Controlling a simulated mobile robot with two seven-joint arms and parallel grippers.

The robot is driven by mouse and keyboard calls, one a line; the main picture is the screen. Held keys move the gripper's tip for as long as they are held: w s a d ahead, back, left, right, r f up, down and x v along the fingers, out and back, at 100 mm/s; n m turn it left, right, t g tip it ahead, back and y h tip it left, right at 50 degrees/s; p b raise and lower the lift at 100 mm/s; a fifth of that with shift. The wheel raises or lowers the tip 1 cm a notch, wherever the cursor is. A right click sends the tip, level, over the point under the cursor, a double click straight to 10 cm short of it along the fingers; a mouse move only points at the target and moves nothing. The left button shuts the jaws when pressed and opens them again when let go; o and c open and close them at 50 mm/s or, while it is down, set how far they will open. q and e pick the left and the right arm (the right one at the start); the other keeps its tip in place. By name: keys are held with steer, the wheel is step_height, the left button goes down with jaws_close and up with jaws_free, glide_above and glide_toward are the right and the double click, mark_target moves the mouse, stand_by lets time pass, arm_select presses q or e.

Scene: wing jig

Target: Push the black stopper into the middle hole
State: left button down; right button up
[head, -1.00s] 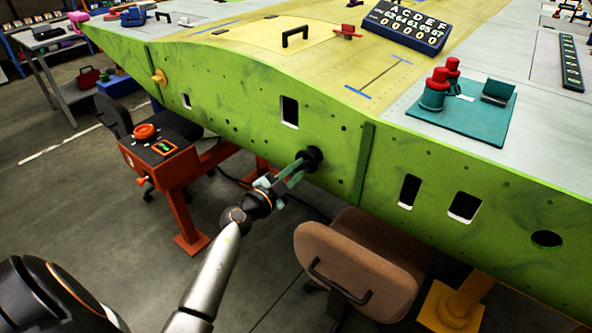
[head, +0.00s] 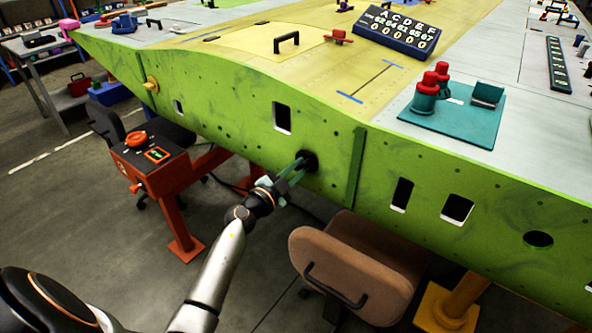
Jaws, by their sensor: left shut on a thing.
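The black stopper (head: 310,160) is at the green side wall of the wing jig (head: 235,125), in the middle part of the wall. My left gripper (head: 300,166) is shut on the stopper, with its fingers reaching up and right to the wall. The stopper covers the place on the wall behind it, so I cannot tell how deep it sits. An open round dark hole (head: 538,239) shows at the far right of the wall. My right gripper is not in view.
A brown chair (head: 355,262) stands below the wall, right of my left arm. A red stand with a button box (head: 150,155) is at the left. A teal tray with red-topped cylinders (head: 460,125) lies on the wing top. Rectangular openings (head: 457,209) are in the wall.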

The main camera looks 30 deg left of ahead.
arm_select(q)
steer(key=shift+w, duration=0.25)
steer(key=c, duration=0.8)
jaws_free()
steer(key=shift+o, duration=0.2)
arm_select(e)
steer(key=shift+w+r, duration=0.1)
arm_select(q)
steer(key=shift+s, duration=0.5)
steer(key=s+p, duration=0.1)
steer(key=s, duration=1)
steer(key=shift+s+a+p, duration=0.3)
steer(key=shift+a+p, duration=0.1)
steer(key=shift+a, duration=0.05)
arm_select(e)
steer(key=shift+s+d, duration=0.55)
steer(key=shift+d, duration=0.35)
